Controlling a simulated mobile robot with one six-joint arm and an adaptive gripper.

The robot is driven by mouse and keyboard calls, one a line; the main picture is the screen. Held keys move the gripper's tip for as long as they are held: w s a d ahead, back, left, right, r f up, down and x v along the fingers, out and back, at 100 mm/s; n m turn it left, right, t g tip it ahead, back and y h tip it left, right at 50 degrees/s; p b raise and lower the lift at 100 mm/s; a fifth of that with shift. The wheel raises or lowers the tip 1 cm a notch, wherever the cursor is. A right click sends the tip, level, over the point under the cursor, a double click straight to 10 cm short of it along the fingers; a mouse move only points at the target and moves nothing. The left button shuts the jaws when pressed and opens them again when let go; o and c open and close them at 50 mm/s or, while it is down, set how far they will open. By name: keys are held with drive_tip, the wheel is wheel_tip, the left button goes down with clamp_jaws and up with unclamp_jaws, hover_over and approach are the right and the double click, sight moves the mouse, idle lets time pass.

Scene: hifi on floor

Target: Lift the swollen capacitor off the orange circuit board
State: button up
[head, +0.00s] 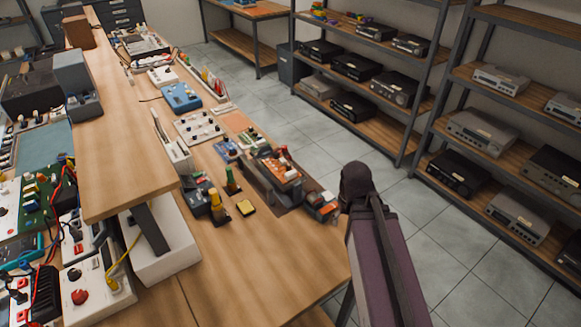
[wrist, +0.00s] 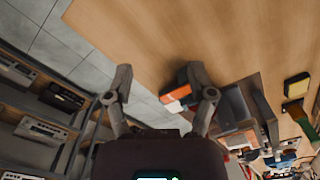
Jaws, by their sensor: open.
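The orange circuit board (head: 285,172) sits in a dark grey holder on a dark mat (head: 265,195) near the bench's right edge in the head view. Several small parts stand on it, but I cannot tell which is the swollen capacitor. In the wrist view an orange surface, possibly the board, shows low right, partly hidden by the grey holder (wrist: 238,104). My gripper (wrist: 167,88) is open and empty, its two fingers wide apart over the bench edge, left of the holder.
An orange-and-grey block (head: 322,206) lies at the mat's near end, close to my right finger in the wrist view (wrist: 175,90). The near bench top is clear. Shelves (head: 480,130) stand across the aisle.

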drive_tip(key=w+a+r+t+p, duration=0.2)
drive_tip(key=w+a+r+p, duration=0.3)
drive_tip(key=w+a, duration=0.3)
drive_tip(key=w+a+r+n+t+p, duration=0.1)
drive_tip(key=w+a+r+p, duration=0.4)
drive_tip(key=w, duration=0.7)
wheel_tip(320, 180, up, 2)
drive_tip(key=a+t, duration=0.1)
drive_tip(key=a, duration=0.2)
drive_tip(key=shift+w+y, duration=0.25)
drive_tip(key=shift+y, duration=0.05)
drive_tip(key=shift+f, duration=0.1)
drive_tip(key=b, duration=0.8)
hover_over(289, 165)
drive_tip(key=s, duration=0.2)
wheel_tip(289, 165, down, 8)
drive_tip(key=shift+w+d+r, duration=0.1)
drive_tip(key=shift+b+x, duration=2.4)
drive_tip(key=shift+x, duration=0.2)
drive_tip(key=c, duration=0.8)
